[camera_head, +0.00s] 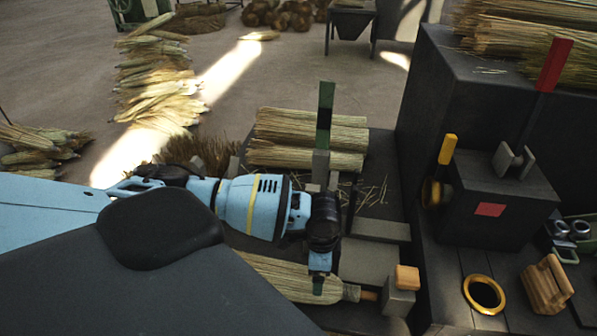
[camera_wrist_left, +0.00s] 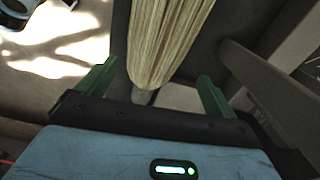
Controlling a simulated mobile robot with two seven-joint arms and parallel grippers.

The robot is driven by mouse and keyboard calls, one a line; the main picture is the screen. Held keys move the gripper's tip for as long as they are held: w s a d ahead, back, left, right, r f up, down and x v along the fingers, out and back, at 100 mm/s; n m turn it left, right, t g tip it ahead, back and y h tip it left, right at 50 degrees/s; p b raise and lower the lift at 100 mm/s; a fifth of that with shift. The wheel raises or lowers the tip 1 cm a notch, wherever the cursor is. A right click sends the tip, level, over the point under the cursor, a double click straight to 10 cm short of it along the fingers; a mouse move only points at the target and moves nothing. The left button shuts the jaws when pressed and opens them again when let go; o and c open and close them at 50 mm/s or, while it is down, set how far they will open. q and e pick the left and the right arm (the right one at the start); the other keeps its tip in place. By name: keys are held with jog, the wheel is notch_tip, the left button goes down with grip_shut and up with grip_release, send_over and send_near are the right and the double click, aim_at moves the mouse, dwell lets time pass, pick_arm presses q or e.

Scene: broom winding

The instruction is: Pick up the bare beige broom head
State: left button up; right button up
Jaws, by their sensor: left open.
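The bare beige broom head (camera_head: 275,276) lies on its side on the dark bench at the lower middle of the head view, with its narrow end and short wooden stub toward the right. My left arm reaches across from the left, and its gripper (camera_head: 319,285) is pointing down over the narrow part of the broom head. In the left wrist view the green fingers of the gripper (camera_wrist_left: 157,75) are open, with the straw of the broom head (camera_wrist_left: 172,40) running between them. I cannot tell whether the fingers touch it. My right gripper is not in view.
Straw bundles (camera_head: 308,137) lie behind my arm. A green upright lever (camera_head: 325,105) stands near them. A grey block with an orange knob (camera_head: 407,277) sits right of the broom head. A dark machine (camera_head: 497,205) and a gold ring (camera_head: 484,295) are further right.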

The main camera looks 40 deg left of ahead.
pick_arm(q)
notch_tip(320, 180, down, 2)
jog(key=shift+f, duration=0.45)
jog(key=f, duration=0.5)
jog(key=shift+s+d, duration=0.2)
jog(key=shift+s, duration=0.05)
jog(key=shift+r, duration=0.1)
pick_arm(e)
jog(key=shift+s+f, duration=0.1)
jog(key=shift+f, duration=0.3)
pick_arm(q)
jog(key=c, duration=1.3)
jog(key=shift+r, duration=0.15)
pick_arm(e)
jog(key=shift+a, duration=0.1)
